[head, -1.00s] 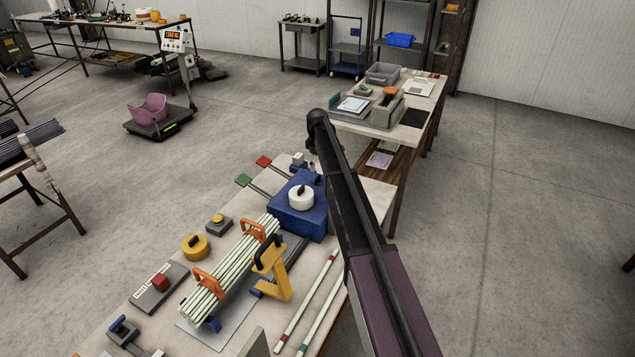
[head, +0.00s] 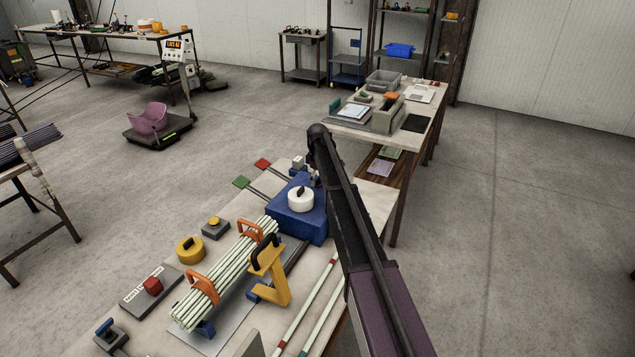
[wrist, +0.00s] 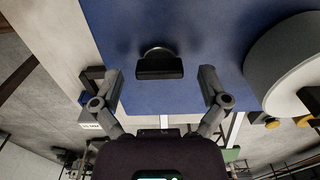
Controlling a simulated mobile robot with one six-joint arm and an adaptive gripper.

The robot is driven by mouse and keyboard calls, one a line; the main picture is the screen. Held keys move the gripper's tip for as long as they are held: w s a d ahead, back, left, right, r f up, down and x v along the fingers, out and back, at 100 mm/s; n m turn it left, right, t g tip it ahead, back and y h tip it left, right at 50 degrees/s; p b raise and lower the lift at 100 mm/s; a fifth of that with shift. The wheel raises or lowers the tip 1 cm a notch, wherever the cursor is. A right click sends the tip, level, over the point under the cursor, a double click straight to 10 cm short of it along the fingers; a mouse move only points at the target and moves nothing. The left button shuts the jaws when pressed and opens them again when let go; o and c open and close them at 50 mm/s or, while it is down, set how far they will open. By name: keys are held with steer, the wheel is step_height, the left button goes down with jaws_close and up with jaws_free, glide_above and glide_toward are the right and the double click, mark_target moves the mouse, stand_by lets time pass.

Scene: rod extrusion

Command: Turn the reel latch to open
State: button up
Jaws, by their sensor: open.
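A blue housing (head: 296,221) stands on the near bench, with a white round reel (head: 300,203) and a dark knob on its top. In the wrist view the blue face (wrist: 200,30) fills the upper middle, and the white reel (wrist: 283,68) is at the right. A small black latch handle (wrist: 160,68) on a round base stands out from the blue face. My gripper (wrist: 161,78) is open, with one finger on each side of the handle and a gap on both sides. In the head view my arm mostly hides the gripper and this handle.
A bundle of pale rods (head: 226,275) in orange-handled clamps lies nearer on the bench, beside a yellow stand (head: 270,275). Red (head: 263,164) and green (head: 242,182) paddles stick out at the bench's left edge. A second table (head: 360,128) with trays stands behind.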

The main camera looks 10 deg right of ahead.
steer(key=c, duration=1.2)
steer(key=shift+o, duration=0.2)
steer(key=shift+m, duration=0.3)
steer(key=m, duration=0.7)
steer(key=shift+m, duration=0.3)
steer(key=m, duration=0.4)
steer(key=shift+m, duration=0.3)
steer(key=m, duration=0.5)
steer(key=shift+s, duration=0.1)
